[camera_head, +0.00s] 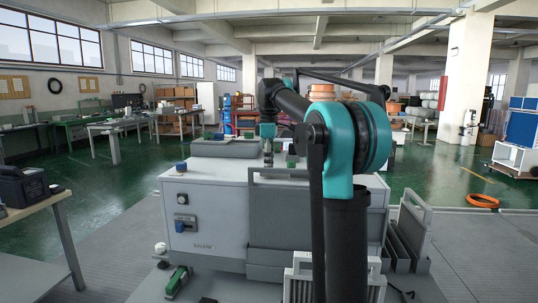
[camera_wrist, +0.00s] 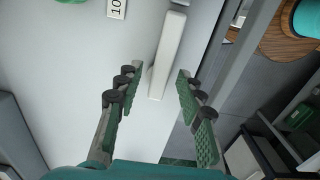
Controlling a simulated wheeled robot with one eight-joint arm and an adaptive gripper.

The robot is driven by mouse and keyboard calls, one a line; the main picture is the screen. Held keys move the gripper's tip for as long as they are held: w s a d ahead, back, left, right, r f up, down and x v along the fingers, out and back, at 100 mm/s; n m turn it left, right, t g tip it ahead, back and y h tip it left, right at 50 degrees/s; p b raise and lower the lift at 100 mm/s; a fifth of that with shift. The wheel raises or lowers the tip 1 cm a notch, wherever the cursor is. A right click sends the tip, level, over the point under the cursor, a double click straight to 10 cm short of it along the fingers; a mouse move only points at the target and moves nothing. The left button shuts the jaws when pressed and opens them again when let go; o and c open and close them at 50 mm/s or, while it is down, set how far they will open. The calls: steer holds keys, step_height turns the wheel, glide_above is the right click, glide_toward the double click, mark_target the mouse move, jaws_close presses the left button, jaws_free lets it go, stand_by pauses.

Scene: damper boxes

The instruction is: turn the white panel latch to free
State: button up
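The white panel latch (camera_wrist: 167,56) shows in the wrist view as a long pale bar on a light grey panel (camera_wrist: 75,75). It runs from the top centre down, tilted slightly. My gripper (camera_wrist: 158,82) is open, with its green-padded fingers on either side of the latch's lower end. I see a gap between each pad and the bar; how far the fingertips are from the panel is unclear. In the head view my gripper (camera_head: 268,150) is small and points down over the top of the grey cabinet (camera_head: 215,205). I cannot make out the latch there.
A label marked "10" (camera_wrist: 116,8) is on the panel left of the latch. The panel ends just right of it, beside a grey rail (camera_wrist: 238,55). In the head view, a blue knob (camera_head: 181,167) and green blocks stand on the cabinet top. A workbench (camera_head: 35,215) is at left.

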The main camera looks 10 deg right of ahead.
step_height(320, 180, up, 11)
steer(key=shift+r, duration=0.15)
stand_by(0.5)
